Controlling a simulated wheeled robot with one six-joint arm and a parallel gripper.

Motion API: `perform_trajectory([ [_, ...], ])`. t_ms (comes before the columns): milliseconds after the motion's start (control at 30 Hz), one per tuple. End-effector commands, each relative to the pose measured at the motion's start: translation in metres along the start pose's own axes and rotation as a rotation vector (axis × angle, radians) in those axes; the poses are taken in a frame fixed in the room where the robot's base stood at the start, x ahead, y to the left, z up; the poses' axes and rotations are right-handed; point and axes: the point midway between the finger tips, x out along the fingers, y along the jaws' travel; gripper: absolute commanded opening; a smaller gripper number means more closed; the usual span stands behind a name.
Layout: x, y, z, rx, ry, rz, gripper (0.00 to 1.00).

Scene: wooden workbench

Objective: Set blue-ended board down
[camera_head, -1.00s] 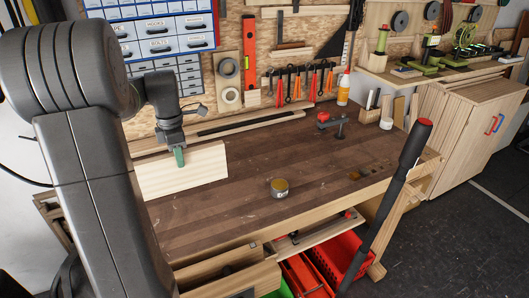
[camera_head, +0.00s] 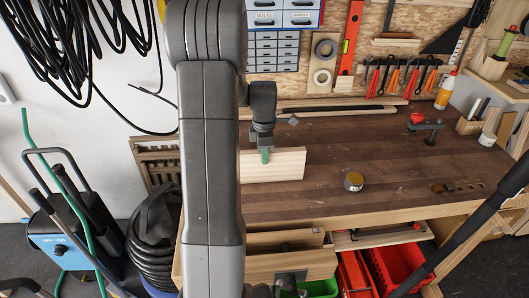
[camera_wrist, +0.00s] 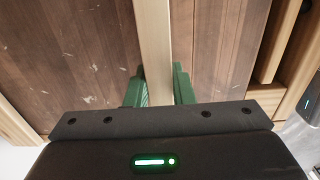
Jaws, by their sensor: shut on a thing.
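My gripper (camera_head: 265,155) has green fingers closed on the upper edge of a pale wooden board (camera_head: 285,166). The board stands on its long edge at the left part of the workbench (camera_head: 330,150). I cannot tell whether its lower edge touches the top. In the wrist view the board (camera_wrist: 153,35) runs as a narrow strip between the green fingers of my gripper (camera_wrist: 160,88). No blue end shows; my arm hides the board's left part in the head view.
A small round tin (camera_head: 353,181) stands on the bench right of the board. A red-topped clamp (camera_head: 427,127) is farther right. Long strips lie along the back. Below the front edge are an open drawer (camera_head: 290,264) and red bins (camera_head: 398,270).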

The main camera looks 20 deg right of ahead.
Motion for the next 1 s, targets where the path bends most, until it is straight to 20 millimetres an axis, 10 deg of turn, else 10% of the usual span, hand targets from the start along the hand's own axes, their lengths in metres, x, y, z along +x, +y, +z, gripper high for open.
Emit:
perform_trajectory([
  [300,0.003,0.000,0.000,0.000,0.000,0.001,0.00],
  [333,0.003,0.000,0.000,0.000,0.000,0.001,0.26],
  [433,0.002,0.000,0.000,0.000,0.000,0.000,0.43],
  [1000,-0.037,0.001,0.000,0.000,-0.001,0.006,0.43],
])
